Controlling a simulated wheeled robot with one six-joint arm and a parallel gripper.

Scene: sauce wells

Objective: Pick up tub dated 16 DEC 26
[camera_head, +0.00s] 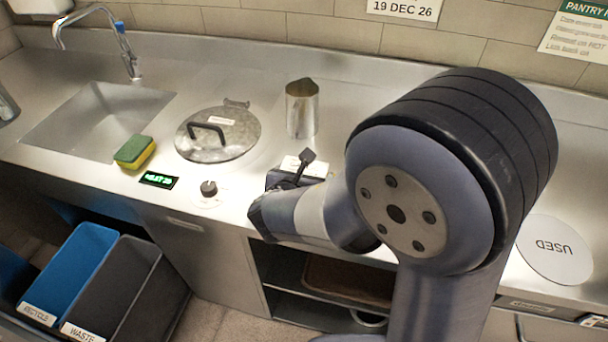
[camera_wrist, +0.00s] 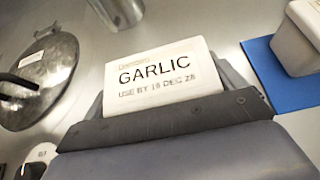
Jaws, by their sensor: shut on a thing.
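A white tub (camera_wrist: 160,72) labelled GARLIC fills the middle of the wrist view. Its small print reads USE BY and a DEC date that looks like 16 or 18, with a year of 26 or 28; the digits are not sharp. My gripper (camera_wrist: 165,122) is shut on this tub, with its dark jaws along the tub's near side and right edge. In the head view the tub's pale top (camera_head: 316,167) shows just behind my gripper (camera_head: 284,180), partly hidden by my arm. I cannot tell whether the tub is clear of the counter.
A second pale tub (camera_wrist: 298,45) stands on a blue mat (camera_wrist: 262,75) to the right in the wrist view. A lidded round well (camera_head: 243,130), a metal jug (camera_head: 302,112) and a knob (camera_head: 208,188) are to the left. A USED disc (camera_head: 553,262) lies right. A wall sign reads 19 DEC 26 (camera_head: 402,8).

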